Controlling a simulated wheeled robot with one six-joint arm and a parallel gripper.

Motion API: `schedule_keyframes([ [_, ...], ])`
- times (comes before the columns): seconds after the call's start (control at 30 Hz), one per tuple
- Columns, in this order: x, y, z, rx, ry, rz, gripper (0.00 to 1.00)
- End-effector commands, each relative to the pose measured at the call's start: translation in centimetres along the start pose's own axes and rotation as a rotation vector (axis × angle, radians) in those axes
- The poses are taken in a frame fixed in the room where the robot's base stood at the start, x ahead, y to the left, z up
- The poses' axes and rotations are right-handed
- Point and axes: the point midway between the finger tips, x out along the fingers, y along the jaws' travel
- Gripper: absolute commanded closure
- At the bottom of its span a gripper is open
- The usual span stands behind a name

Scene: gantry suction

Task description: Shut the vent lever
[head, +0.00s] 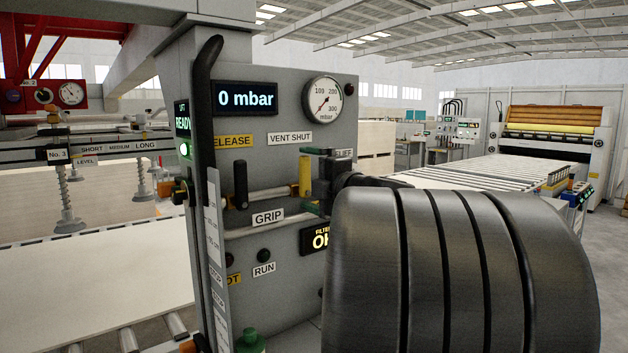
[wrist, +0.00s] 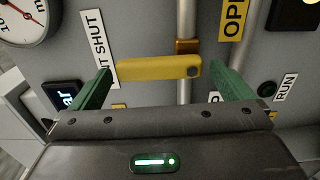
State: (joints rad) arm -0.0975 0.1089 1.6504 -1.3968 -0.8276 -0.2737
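The yellow vent lever (head: 305,177) stands upright on the grey control panel (head: 290,130), crosswise to a thin horizontal pipe. Its free end points up toward the VENT SHUT label (head: 290,137). In the wrist view the lever (wrist: 150,68) lies across the picture, with its pivot end at the pipe and its free end toward that label (wrist: 98,48). My gripper (head: 319,180) is open at the lever's right side, one green finger high and one low. In the wrist view the fingers (wrist: 146,72) are beyond either end of the lever; contact cannot be told.
A black-handled lever (head: 241,184) stands left of the yellow one. The pressure display (head: 245,98) reads 0 mbar, with a round gauge (head: 323,98) beside it. An OPEN label (wrist: 235,18) shows in the wrist view. A roller conveyor (head: 480,172) lies behind at right.

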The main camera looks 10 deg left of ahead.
Motion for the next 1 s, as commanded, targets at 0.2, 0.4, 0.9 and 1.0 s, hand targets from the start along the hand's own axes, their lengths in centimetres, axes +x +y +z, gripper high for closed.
schedule_keyframes([
  [0.2, -0.4, 0.1, 0.1, 0.001, -0.002, 0.001, 0.00],
  [0.4, -3.0, 0.0, 0.1, 0.000, -0.004, 0.001, 0.00],
  [0.9, -11.4, 0.0, 0.1, 0.000, -0.005, 0.001, 0.00],
  [1.0, -12.5, 0.0, 0.1, 0.000, -0.004, 0.000, 0.00],
])
